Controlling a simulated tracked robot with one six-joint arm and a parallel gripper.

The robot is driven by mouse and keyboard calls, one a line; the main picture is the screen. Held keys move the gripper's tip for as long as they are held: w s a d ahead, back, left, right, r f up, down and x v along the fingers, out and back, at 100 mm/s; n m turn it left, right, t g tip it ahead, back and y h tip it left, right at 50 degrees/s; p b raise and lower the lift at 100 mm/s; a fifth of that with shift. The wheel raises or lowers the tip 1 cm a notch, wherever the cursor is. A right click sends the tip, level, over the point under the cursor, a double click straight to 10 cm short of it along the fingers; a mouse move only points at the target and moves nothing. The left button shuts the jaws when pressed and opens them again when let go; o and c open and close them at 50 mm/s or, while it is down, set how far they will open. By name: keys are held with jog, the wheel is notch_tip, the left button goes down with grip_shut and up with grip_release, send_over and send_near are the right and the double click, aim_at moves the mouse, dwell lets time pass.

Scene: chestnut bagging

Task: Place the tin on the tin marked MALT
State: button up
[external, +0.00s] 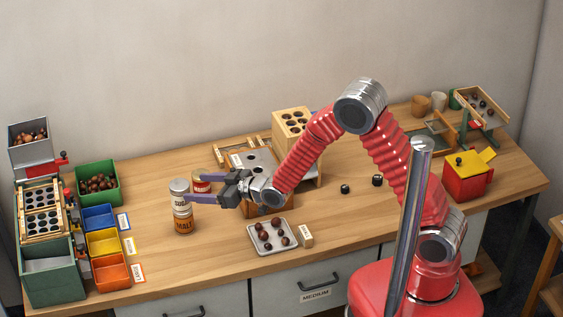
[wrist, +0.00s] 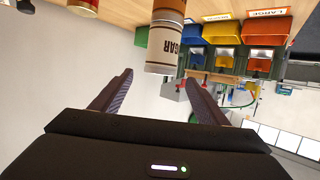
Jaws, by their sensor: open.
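A white tin marked SUGAR with a silver lid (external: 179,188) stands upright on top of the orange-brown tin marked MALT (external: 183,221), looking lined up with it. My gripper (external: 191,188) is open, its fingers pointing left at the white tin's height. In the wrist view the white tin (wrist: 164,48) appears upside down, just beyond and between my spread fingertips (wrist: 160,77). Whether the fingers touch it I cannot tell. Part of the MALT tin (wrist: 169,5) shows at that picture's top edge.
A red tin (external: 201,183) stands close behind the stack. Blue (external: 99,217), yellow (external: 103,242) and orange (external: 110,272) bins sit to the left. A tray of chestnuts (external: 262,248) lies at the front right. The table in front of the stack is clear.

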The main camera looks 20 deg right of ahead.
jog(key=d+r+m+h, duration=0.2)
jog(key=d+r, duration=0.3)
jog(key=d, duration=0.5)
jog(key=d+r+m+h, duration=0.1)
jog(key=d+r+h, duration=0.25)
jog(key=d, duration=0.65)
jog(key=d+r+m+h, duration=0.2)
jog(key=d+r, duration=0.3)
jog(key=d, duration=0.5)
jog(key=s+d+r+m+g+h, duration=0.3)
jog(key=s+d+m+g, duration=0.1)
jog(key=s+d, duration=1.5)
jog(key=s, duration=0.4)
jog(key=shift+d, duration=0.15)
